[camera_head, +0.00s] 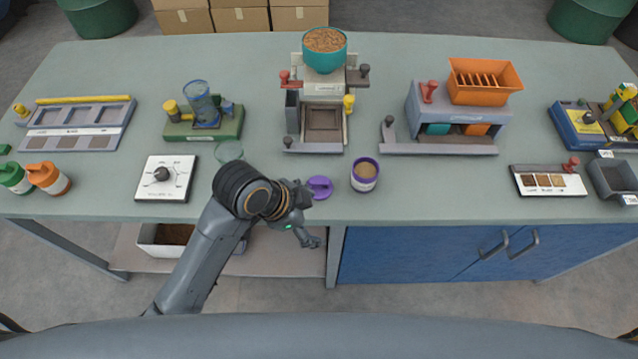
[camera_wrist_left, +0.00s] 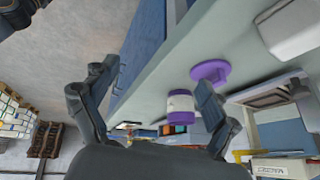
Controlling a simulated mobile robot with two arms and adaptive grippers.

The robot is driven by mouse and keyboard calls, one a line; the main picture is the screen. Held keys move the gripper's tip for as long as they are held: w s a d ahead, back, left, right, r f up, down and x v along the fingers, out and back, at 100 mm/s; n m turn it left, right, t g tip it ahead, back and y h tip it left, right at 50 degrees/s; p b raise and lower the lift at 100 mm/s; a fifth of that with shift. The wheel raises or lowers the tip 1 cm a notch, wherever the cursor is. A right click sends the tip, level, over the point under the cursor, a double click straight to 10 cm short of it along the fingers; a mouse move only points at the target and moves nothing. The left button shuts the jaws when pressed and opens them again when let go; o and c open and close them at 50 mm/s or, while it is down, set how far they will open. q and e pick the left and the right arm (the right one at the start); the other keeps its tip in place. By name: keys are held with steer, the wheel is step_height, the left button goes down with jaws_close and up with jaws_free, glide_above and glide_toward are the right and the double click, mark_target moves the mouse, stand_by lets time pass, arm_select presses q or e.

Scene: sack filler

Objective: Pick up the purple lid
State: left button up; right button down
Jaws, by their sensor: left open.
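The purple lid (camera_head: 320,187), a round disc with a raised grip, lies on the table near its front edge. It also shows in the left wrist view (camera_wrist_left: 213,70), partly overlapped by one finger. My left gripper (camera_head: 310,218) is open and empty, at the table's front edge. Its upper finger is close to the lid's left side; I cannot tell whether they touch. The other finger hangs out past the edge. The spread fingers also show in the left wrist view (camera_wrist_left: 156,74). A white jar with a purple rim (camera_head: 365,175), filled with brown grains, stands open right of the lid.
A white dial box (camera_head: 166,178) sits left of my arm. A filling machine with a teal bowl (camera_head: 324,50) stands behind the lid. A grey station with an orange hopper (camera_head: 485,82) is at the back right.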

arm_select(q)
steer(key=d+r+m, duration=0.1)
steer(key=m, duration=0.1)
steer(key=w+d+r+m, duration=0.1)
steer(key=m, duration=0.1)
steer(key=w+d+r+m+g, duration=0.1)
steer(key=d+m, duration=0.1)
steer(key=shift+w+r, duration=0.1)
steer(key=shift+w, duration=0.1)
steer(key=w+a+r+m+g+y, duration=0.25)
steer(key=w+r+m+y, duration=0.4)
steer(key=m, duration=0.75)
steer(key=h+p, duration=0.1)
steer(key=p, duration=0.1)
glide_above(319, 182)
steer(key=shift+t, duration=0.45)
step_height(319, 182, down, 7)
steer(key=shift+s+a+r, duration=0.1)
steer(key=shift+r, duration=0.1)
steer(key=f, duration=0.2)
steer(key=f+p, duration=0.1)
steer(key=f, duration=0.2)
steer(key=shift+w, duration=0.2)
steer(key=shift+f, duration=0.2)
steer(key=c, duration=0.9)
steer(key=shift+s, duration=0.15)
steer(key=c, duration=0.4)
